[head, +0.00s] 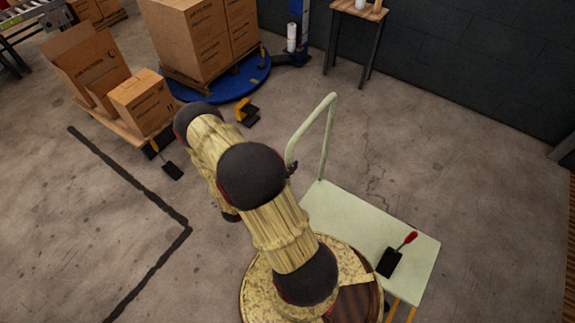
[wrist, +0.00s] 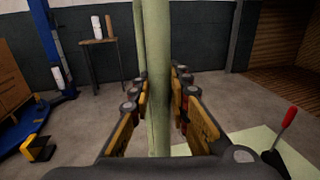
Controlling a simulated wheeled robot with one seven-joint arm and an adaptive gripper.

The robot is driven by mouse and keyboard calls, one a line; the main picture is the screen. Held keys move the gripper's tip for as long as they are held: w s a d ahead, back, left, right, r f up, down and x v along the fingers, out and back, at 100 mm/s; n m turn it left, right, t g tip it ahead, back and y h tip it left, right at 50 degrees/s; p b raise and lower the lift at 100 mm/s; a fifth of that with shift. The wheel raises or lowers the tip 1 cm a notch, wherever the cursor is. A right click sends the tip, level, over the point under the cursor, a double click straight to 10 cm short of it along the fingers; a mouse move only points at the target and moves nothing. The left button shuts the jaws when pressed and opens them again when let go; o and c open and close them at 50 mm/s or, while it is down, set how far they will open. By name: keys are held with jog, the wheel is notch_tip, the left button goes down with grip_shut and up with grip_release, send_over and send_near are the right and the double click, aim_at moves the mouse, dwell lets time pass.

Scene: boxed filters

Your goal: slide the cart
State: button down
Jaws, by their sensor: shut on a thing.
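The cart is a pale green flat platform (head: 350,218) with an upright looped handle (head: 328,125) at its far left end. In the head view my gripper (head: 291,168) is at the near post of that handle, mostly hidden behind my arm. In the wrist view the handle post (wrist: 157,60) stands upright between the two fingers of my gripper (wrist: 160,88), which is shut on it. A corner of the platform (wrist: 295,160) shows at lower right. A black piece with a red-tipped lever (head: 390,262) is on the platform.
Big cartons (head: 185,40) stand on a blue round base (head: 230,85). A small table (head: 358,12) stands by the dark wall. Black tape (head: 150,195) marks the floor. Floor right of the cart is clear.

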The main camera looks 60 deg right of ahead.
jog(key=c, duration=1.7)
grip_release()
jog(key=shift+o, duration=0.2)
jog(key=shift+a, duration=0.1)
jog(key=v, duration=1.2)
